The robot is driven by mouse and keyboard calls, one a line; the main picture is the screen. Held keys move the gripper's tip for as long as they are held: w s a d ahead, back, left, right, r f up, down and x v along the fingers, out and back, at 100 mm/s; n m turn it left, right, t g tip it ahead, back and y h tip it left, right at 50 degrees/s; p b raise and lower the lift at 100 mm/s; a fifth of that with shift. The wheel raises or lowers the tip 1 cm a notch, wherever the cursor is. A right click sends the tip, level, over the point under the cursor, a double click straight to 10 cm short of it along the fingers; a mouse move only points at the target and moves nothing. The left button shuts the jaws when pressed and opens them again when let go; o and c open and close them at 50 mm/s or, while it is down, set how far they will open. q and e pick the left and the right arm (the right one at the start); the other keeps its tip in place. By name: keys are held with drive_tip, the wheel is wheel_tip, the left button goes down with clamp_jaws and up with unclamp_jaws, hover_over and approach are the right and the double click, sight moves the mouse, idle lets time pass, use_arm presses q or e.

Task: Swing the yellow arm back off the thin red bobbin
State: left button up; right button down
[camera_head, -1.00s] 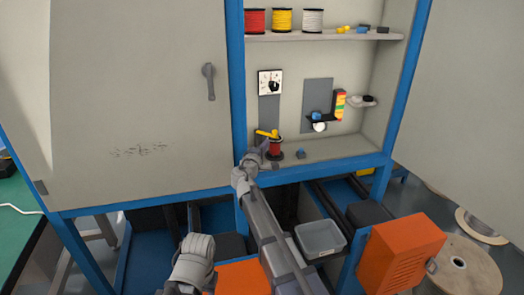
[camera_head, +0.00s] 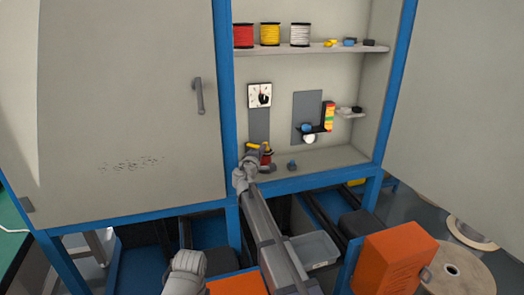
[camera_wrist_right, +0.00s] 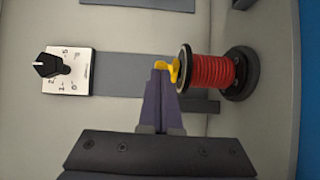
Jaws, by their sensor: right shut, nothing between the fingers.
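The thin red bobbin (camera_head: 267,158) stands at the left of the cabinet's lower shelf, partly hidden by my right gripper. The yellow arm (camera_head: 253,145) shows at the bobbin's top in the head view. In the right wrist view the red bobbin (camera_wrist_right: 211,71) lies sideways in the picture, between dark flanges. There the yellow arm (camera_wrist_right: 174,70) sits at the bobbin's top flange. My right gripper (camera_wrist_right: 160,76) is shut and empty, its fingertips right at the yellow arm. I cannot tell whether they touch it. My left gripper is not in view.
A dial (camera_head: 260,95) is on the back panel above the bobbin. A small blue part (camera_head: 292,164) lies on the lower shelf to the right. Red, yellow and white spools (camera_head: 270,34) stand on the upper shelf. A blue post (camera_head: 226,100) borders the cabinet opening on the left.

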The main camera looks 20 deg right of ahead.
sight(271, 150)
drive_tip(key=shift+d, duration=0.1)
drive_tip(key=shift+w+d+n+t+y, duration=0.15)
drive_tip(key=shift+d+n+t+y, duration=0.6)
drive_tip(key=shift+y, duration=0.35)
drive_tip(key=shift+w+d+n+y, duration=0.5)
drive_tip(key=shift+n+y, duration=0.15)
drive_tip(key=shift+y, duration=0.15)
drive_tip(key=shift+w+d, duration=1)
drive_tip(key=shift+w, duration=0.2)
drive_tip(key=shift+x, duration=0.9)
drive_tip(key=shift+d, duration=0.2)
drive_tip(key=s+d, duration=0.1)
drive_tip(key=s, duration=1.3)
drive_tip(key=shift+d+r, duration=0.2)
drive_tip(key=shift+r, duration=0.05)
